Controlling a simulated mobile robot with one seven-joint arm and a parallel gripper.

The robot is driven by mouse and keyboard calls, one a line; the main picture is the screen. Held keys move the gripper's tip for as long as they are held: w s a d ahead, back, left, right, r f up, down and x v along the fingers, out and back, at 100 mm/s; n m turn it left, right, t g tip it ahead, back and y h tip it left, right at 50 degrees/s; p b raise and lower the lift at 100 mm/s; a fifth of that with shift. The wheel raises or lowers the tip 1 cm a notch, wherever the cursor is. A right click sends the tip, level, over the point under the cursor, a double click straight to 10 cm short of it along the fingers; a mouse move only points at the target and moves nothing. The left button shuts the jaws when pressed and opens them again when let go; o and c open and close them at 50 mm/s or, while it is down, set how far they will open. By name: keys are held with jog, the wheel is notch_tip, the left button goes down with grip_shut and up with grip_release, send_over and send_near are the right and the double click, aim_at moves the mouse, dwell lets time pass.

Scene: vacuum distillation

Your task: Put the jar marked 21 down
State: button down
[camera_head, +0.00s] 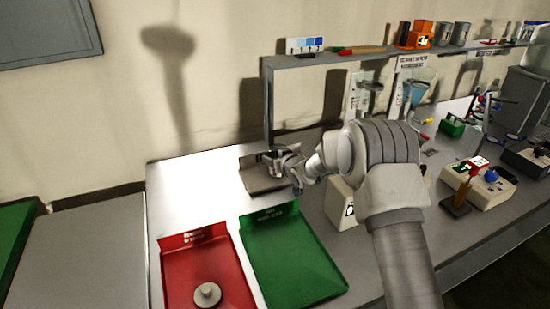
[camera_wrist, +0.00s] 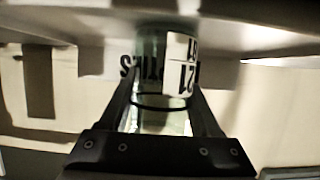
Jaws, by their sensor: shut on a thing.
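The jar marked 21 (camera_wrist: 181,77) is clear glass with a white label and shows between the two dark fingers in the wrist view. My gripper (camera_wrist: 160,95) is shut on it. In the head view my gripper (camera_head: 284,160) is over the dark grey plate or tray (camera_head: 262,185) at the back of the bench. The jar is too small and too covered by my gripper there to make out clearly. In the wrist view a pale grey surface crosses the top, close to the jar's far end; I cannot tell whether they touch.
A red tray (camera_head: 178,269) in front holds a round grey object (camera_head: 207,294). The green tray (camera_head: 292,260) beside it is empty. A raised grey shelf (camera_head: 310,60) runs behind my gripper. A white box (camera_head: 341,204) stands right of the plate. Bare bench lies left of the plate.

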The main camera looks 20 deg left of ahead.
jog(key=shift+f, duration=0.1)
jog(key=shift+c, duration=0.5)
grip_release()
jog(key=shift+r, duration=0.25)
jog(key=v, duration=1.1)
jog(key=shift+s+d, duration=0.2)
jog(key=shift+s, duration=0.15)
